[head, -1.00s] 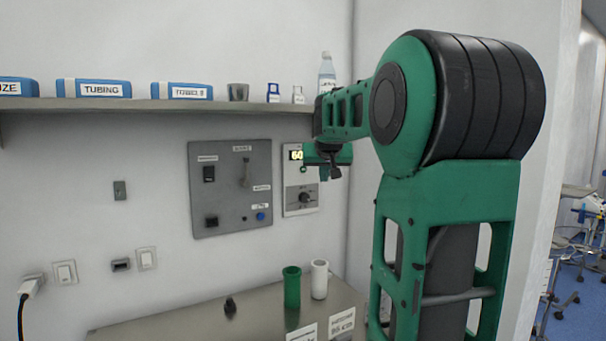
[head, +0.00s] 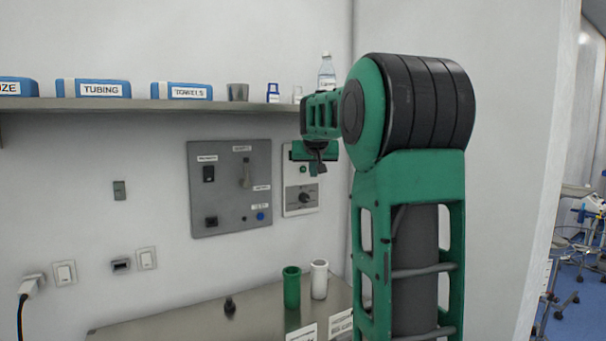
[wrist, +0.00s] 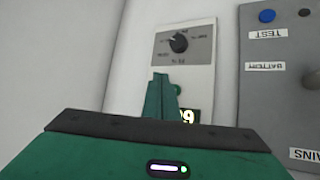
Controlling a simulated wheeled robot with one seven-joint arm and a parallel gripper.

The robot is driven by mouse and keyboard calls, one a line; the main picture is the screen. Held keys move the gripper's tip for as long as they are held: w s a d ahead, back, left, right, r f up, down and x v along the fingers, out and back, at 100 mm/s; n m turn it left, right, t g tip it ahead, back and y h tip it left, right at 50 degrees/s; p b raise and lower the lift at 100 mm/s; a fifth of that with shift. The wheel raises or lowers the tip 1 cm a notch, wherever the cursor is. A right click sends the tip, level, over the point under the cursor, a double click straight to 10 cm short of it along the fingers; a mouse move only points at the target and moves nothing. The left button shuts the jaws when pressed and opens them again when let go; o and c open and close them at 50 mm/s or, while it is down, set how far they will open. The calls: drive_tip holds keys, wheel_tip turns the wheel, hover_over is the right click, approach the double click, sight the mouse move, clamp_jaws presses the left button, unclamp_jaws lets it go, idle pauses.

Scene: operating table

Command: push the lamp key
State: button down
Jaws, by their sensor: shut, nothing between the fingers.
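My gripper (head: 317,168) is shut and empty in front of the small white wall panel (head: 289,205). In the wrist view, upside down, its green fingers (wrist: 162,92) point at this panel (wrist: 198,75). No label reading lamp is legible, so I cannot tell for sure which control is the lamp key. Contact cannot be told.
A grey panel (head: 230,190) with switches and a blue button is left of the white panel. A shelf (head: 220,105) with boxes and a bottle (head: 327,72) runs above. Below, a metal table (head: 255,310) holds green and white cups (head: 292,287).

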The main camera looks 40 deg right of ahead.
sight(303, 169)
drive_tip(key=shift+w+d, duration=0.2)
drive_tip(key=shift+w, duration=0.55)
drive_tip(key=shift+w+d, duration=0.15)
drive_tip(key=shift+w, duration=0.6)
drive_tip(key=shift+w, duration=0.1)
idle(0.9)
drive_tip(key=shift+w+d, duration=0.15)
drive_tip(key=shift+w, duration=0.2)
idle(0.4)
drive_tip(key=shift+w+r, duration=0.25)
drive_tip(key=shift+r, duration=0.15)
idle(0.4)
drive_tip(key=shift+s, duration=0.15)
idle(0.7)
drive_tip(key=shift+f, duration=0.2)
idle(0.4)
